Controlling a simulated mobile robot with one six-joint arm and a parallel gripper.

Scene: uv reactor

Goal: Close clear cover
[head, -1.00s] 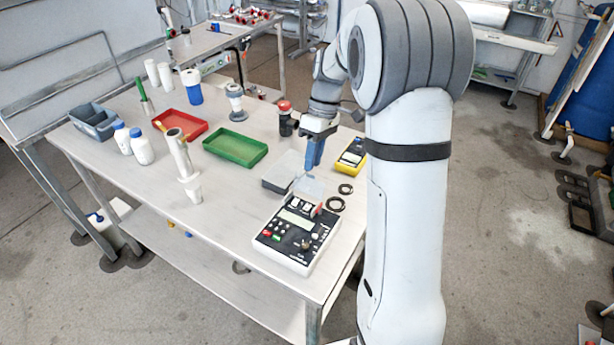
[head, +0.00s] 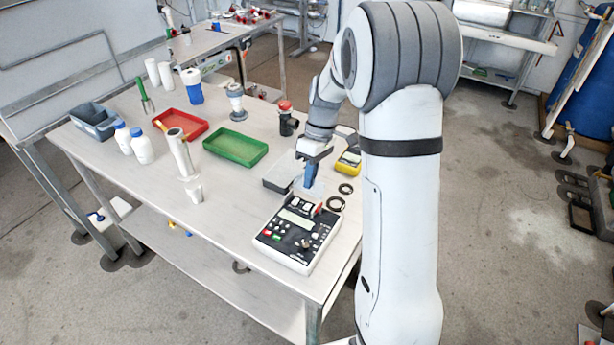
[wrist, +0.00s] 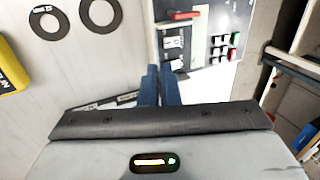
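The control box (head: 297,235) is white with a dark face, a display, buttons and a knob, and sits at the table's near right corner. It also shows in the wrist view (wrist: 218,22). The clear cover (head: 300,190) is a faint see-through sheet standing raised at the box's far edge, behind the red and white switches (head: 307,205). It is hard to make out in the wrist view. My gripper (head: 309,184) points down at the cover's far side, its blue fingers together. The fingers also show in the wrist view (wrist: 163,70). Contact with the cover cannot be told.
Two black rings (head: 340,196) and a yellow meter (head: 348,162) lie right of my gripper. A green tray (head: 236,146), red tray (head: 180,122) and white bottles (head: 142,146) stand farther left. The table front is clear.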

